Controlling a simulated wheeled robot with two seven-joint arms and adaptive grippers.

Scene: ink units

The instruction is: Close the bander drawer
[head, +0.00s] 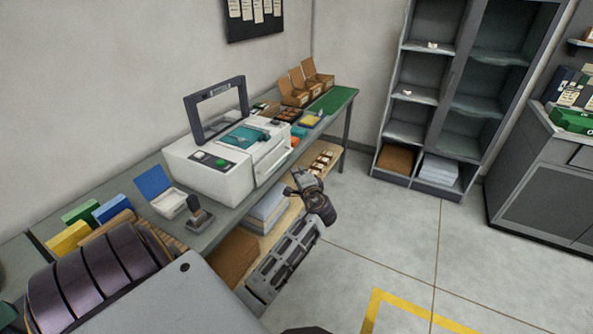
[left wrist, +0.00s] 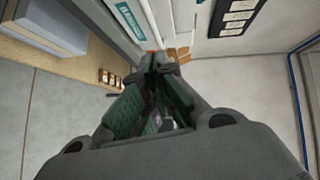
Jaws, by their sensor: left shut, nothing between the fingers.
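The bander looks to be the white machine (head: 215,172) on the long grey bench, with a raised dark frame and a teal top. Its drawer front (head: 270,160), a pale panel with a long handle, faces the aisle; I cannot tell how far it stands out. My left gripper (head: 296,184) is shut and empty, in front of the bench and right of the drawer front. In the left wrist view its closed green-padded fingers (left wrist: 163,68) point toward a white machine face (left wrist: 157,22) with a teal label. Contact cannot be made out. My right gripper is not in view.
Cardboard boxes (head: 300,88) and a green mat (head: 333,100) occupy the bench's far end. A stamp (head: 200,215) and coloured boxes (head: 82,212) stand at the near end. The lower shelf holds paper stacks (head: 268,208). The floor (head: 390,225) to the right is clear.

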